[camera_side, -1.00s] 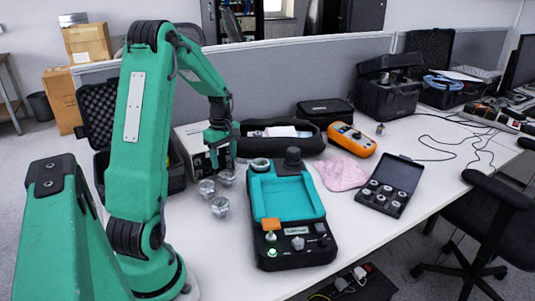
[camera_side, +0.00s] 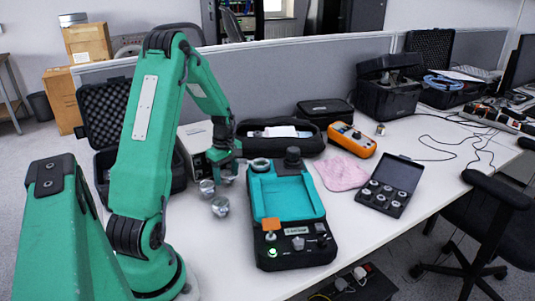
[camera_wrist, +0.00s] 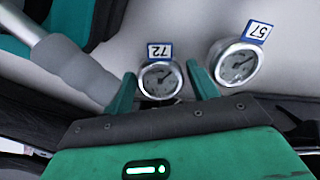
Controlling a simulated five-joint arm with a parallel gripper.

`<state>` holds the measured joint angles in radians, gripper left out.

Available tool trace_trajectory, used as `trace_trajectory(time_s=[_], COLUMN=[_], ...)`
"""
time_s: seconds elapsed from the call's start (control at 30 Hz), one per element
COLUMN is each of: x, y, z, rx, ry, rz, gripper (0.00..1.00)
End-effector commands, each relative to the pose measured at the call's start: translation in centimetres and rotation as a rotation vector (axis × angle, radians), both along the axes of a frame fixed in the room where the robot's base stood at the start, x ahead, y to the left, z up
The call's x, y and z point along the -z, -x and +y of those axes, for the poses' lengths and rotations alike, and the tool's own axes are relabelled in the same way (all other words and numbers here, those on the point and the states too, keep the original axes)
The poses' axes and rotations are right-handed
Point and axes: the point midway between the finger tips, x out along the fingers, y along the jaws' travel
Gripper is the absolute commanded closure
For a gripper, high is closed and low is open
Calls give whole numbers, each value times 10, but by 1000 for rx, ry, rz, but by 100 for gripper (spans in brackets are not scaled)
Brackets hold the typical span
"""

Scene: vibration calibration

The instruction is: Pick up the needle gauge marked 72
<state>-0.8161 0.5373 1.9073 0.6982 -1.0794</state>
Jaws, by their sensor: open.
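The needle gauge marked 72 (camera_wrist: 160,79) shows in the wrist view as a round silver dial with a blue-edged white tag. It appears between the two green fingers of my gripper (camera_wrist: 162,88), which are open. I cannot tell whether either finger touches it. The gauge marked 57 (camera_wrist: 236,65) is to its right, outside the fingers. In the side view my gripper (camera_side: 224,168) is low over the table, just above a gauge (camera_side: 228,180) that it partly hides. Two more silver gauges show there, one to the left (camera_side: 207,187) and one nearer (camera_side: 220,207); their tags are unreadable.
A black and teal device (camera_side: 290,222) stands just right of the gauges. A black soft case (camera_side: 285,146) lies behind, with an orange meter (camera_side: 351,139) and a pink cloth (camera_side: 342,172) farther right. An open black box (camera_side: 388,188) holds several round parts.

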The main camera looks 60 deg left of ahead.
Motion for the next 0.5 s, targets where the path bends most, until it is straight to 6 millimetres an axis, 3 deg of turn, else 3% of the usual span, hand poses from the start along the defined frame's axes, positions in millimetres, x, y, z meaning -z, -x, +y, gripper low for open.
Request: trace_trajectory(time_s=[0.17, 0.5], x=[11, 11], y=[0, 0], z=[0, 0], rx=[0, 0], ry=[0, -1], rz=[0, -1], gripper=[41, 41])
